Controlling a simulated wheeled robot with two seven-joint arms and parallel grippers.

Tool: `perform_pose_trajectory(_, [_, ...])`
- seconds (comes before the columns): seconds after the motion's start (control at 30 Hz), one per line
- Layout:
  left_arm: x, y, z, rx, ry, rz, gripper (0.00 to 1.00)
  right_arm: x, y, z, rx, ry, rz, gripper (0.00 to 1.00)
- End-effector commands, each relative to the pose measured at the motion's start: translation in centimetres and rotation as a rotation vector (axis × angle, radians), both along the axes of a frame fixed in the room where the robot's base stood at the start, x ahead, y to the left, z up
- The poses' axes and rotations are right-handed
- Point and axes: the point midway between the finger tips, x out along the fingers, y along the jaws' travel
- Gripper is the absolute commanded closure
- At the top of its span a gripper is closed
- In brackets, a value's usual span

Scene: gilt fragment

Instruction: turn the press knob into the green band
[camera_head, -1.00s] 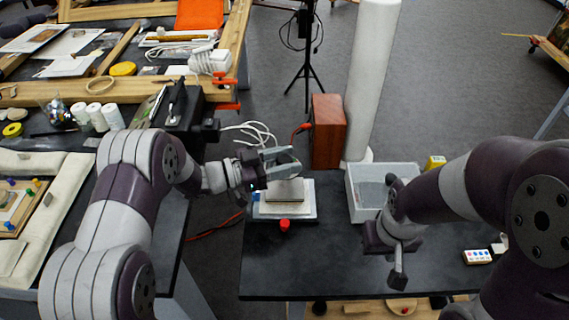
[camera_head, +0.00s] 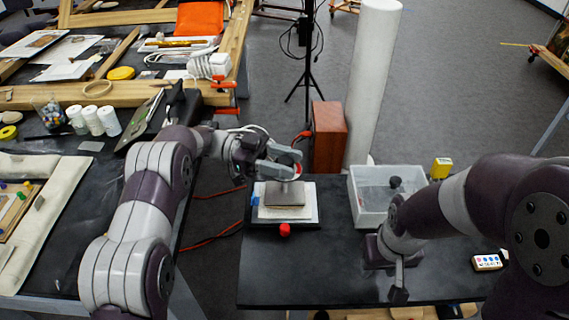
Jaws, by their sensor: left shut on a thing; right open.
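The press stands on the dark table as a low stack: a dark base, a white sheet (camera_head: 264,213), a pale block and a grey plate (camera_head: 286,199) on top. A small red knob (camera_head: 285,230) sits at its front edge, clear of both grippers. My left gripper (camera_head: 291,170) is shut on a small part right above the grey plate; its jaws mostly hide that part, perhaps a knob or handle. I cannot make out a green band. My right gripper (camera_head: 398,282) is open and empty over the table, right of the press.
A clear plastic bin (camera_head: 358,207) stands right of the press, with a yellow box (camera_head: 440,168) behind it. A small card with coloured dots (camera_head: 487,262) lies at the right. A reddish-brown wooden box (camera_head: 328,138) stands behind. The front of the dark table is clear.

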Motion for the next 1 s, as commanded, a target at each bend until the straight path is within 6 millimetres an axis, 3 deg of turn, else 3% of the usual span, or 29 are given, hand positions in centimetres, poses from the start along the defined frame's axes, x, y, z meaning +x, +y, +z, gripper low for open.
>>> perform_pose_trajectory(0.5, [-0.1,-0.1,-0.1,-0.001,0.003,-0.022,0.84,0.0,0.0,-0.2,0.000,0.000,0.000,0.57])
perform_pose_trajectory(0.53, [-0.1,-0.1,-0.1,-0.001,0.003,-0.022,0.50,0.0,0.0,-0.2,0.000,0.000,0.000,0.57])
perform_pose_trajectory(0.6, [-0.1,-0.1,-0.1,-0.001,0.003,-0.022,0.32,0.0,0.0,-0.2,0.000,0.000,0.000,0.57])
perform_pose_trajectory(0.87, [0.0,0.0,-0.1,-0.001,0.001,-0.020,0.32,0.0,0.0,-0.2,0.000,0.000,0.000,0.57])
perform_pose_trajectory(1.0, [0.6,1.6,-0.3,-0.001,0.000,-0.018,0.32,0.0,0.0,-0.6,0.000,0.000,0.000,0.57])
